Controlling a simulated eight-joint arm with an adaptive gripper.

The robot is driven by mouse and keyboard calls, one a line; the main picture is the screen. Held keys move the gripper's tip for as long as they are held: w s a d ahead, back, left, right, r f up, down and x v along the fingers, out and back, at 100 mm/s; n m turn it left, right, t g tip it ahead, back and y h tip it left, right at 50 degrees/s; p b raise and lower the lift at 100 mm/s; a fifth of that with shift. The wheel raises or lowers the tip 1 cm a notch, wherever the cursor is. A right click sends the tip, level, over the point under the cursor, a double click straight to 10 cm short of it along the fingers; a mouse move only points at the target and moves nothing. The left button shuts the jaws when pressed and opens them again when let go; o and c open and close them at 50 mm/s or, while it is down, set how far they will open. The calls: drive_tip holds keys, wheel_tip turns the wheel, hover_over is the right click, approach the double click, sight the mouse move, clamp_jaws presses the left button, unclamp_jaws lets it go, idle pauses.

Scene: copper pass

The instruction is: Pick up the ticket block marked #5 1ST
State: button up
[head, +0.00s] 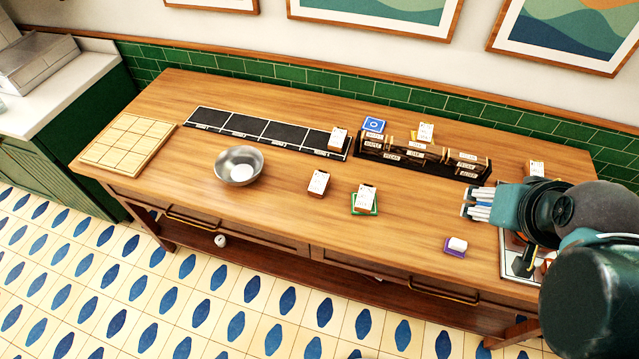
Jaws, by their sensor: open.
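Several white ticket blocks with printed faces are on the wooden counter (290,215). One ticket block (318,183) stands in the middle, and another ticket block (365,198) is on a green base to its right. A ticket block (338,138) is at the right end of the black strip (262,130). Another ticket block (426,132) is at the dark rack (400,158), and one more (536,168) is at the back right. Their print is too small to read, so I cannot tell which is #5 1ST. My gripper (468,204) is open and apart from the blocks, above the right side.
A metal bowl (238,164) holding something white stands left of the middle blocks. A wooden gridded board (126,141) lies far left. A purple-based white block (456,246) sits near the front edge. A blue card (373,125) is by the rack. The front middle is clear.

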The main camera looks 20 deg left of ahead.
drive_tip(key=w+a, duration=0.1)
drive_tip(key=m+g, duration=0.1)
drive_tip(key=g, duration=0.6)
hover_over(319, 179)
drive_tip(key=f, duration=2.2)
drive_tip(key=shift+d+f, duration=0.2)
drive_tip(key=shift+d, duration=0.2)
drive_tip(key=shift+a+f, duration=0.35)
drive_tip(key=shift+f, duration=0.05)
drive_tip(key=shift+f, duration=0.1)
